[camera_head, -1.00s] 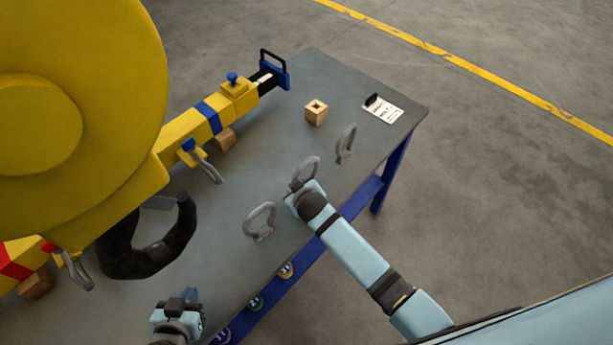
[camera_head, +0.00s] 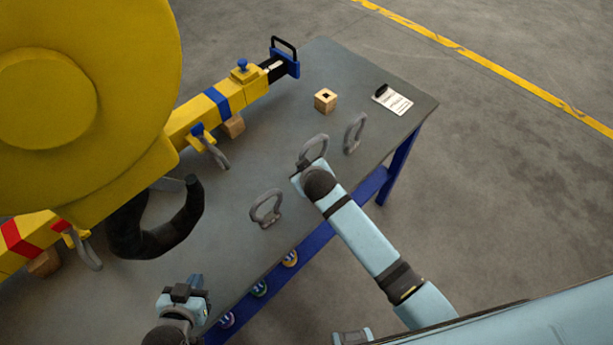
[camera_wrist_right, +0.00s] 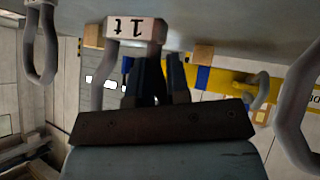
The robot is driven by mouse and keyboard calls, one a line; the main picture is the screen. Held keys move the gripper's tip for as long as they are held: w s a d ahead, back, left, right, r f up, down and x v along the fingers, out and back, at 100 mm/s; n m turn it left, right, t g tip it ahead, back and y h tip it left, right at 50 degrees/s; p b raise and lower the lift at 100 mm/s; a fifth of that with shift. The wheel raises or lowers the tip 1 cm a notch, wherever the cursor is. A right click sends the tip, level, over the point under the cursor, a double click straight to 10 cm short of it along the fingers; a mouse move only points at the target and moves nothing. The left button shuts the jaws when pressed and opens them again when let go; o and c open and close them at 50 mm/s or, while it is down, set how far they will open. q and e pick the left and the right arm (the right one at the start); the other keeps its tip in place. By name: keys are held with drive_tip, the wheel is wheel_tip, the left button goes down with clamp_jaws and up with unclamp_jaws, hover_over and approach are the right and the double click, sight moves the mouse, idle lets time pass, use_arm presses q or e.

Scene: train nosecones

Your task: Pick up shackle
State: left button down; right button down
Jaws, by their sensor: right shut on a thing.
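Three grey shackles are in the head view: a near-left one (camera_head: 266,208), a middle one (camera_head: 314,148) and a far-right one (camera_head: 354,132). My right gripper (camera_head: 308,168) is shut on the middle shackle. In the right wrist view the dark fingers (camera_wrist_right: 157,82) are at this shackle, whose white block marked "1t" (camera_wrist_right: 136,30) is just above them in the picture. I cannot tell whether it is clear of the table. My left gripper (camera_head: 193,287) is over the table's near edge, apart from the shackles; its jaw opening is unclear.
The grey table (camera_head: 240,180) bears a wooden block (camera_head: 325,99) and a clipboard (camera_head: 392,100) at the far right. A large yellow assembly (camera_head: 90,90) with a black hook (camera_head: 160,235) fills the left. Round coloured labels (camera_head: 259,288) line the near blue frame.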

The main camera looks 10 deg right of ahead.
wheel_tip(320, 180, up, 16)
drive_tip(key=shift+f+b, duration=0.15)
drive_tip(key=shift+b, duration=0.2)
idle(0.8)
